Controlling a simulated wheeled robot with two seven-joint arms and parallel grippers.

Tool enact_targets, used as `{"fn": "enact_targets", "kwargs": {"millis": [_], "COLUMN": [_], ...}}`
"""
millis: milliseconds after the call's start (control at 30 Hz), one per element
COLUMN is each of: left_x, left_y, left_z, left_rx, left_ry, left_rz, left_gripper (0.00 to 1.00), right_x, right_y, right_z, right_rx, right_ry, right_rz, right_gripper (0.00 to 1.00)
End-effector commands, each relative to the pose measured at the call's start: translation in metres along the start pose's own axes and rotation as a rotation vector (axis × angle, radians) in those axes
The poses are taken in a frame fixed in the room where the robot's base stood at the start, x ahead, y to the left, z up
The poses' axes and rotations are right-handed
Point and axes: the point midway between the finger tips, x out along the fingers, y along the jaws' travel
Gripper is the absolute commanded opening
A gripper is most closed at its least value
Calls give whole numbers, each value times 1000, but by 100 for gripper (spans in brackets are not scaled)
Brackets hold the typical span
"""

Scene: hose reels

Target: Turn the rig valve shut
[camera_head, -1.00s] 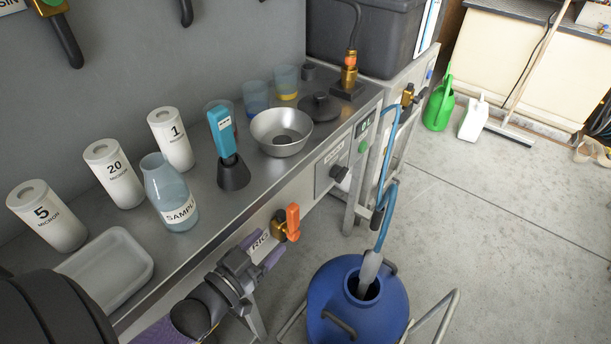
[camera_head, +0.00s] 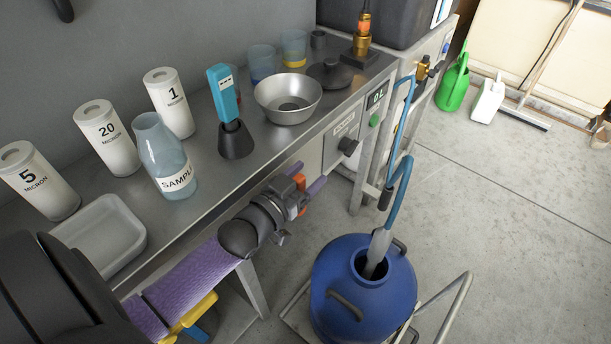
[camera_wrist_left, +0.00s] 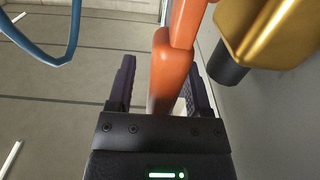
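The rig valve has an orange handle (camera_head: 300,183) on the front of the steel bench; my left gripper hides most of it in the head view. In the left wrist view the handle (camera_wrist_left: 172,72) reaches down between the two dark fingers, and the brass valve body (camera_wrist_left: 268,30) is at the upper right. My left gripper (camera_head: 312,178) is open around the handle. In the left wrist view, the left finger (camera_wrist_left: 158,90) stands apart from the handle; the right finger is close beside it, and I cannot tell if it touches. My right gripper is not in view.
A blue drum (camera_head: 345,300) with a hose in its mouth stands on the floor below right. The bench (camera_head: 205,205) holds a sample bottle (camera_head: 165,160), filter cartridges (camera_head: 108,140), a clear tray (camera_head: 98,235) and a metal bowl (camera_head: 288,98).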

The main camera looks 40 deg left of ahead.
Motion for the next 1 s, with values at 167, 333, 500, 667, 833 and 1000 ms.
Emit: {"fn": "enact_targets", "kwargs": {"millis": [167, 333, 500, 667, 833, 1000], "left_x": [0, 0, 0, 0, 0, 0], "left_y": [0, 0, 0, 0, 0, 0], "left_z": [0, 0, 0, 0, 1, 1], "left_rx": [0, 0, 0, 0, 0, 0], "left_ry": [0, 0, 0, -1, -1, -1], "left_rz": [0, 0, 0, 0, 0, 0], "left_gripper": [27, 0, 0, 0, 0, 0], "right_x": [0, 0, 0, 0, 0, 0], "right_y": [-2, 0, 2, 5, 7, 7], "right_z": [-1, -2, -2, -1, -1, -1], "right_rx": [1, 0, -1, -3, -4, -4], "right_ry": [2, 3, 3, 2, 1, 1], "right_rz": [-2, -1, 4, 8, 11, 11], "right_gripper": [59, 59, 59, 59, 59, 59]}}
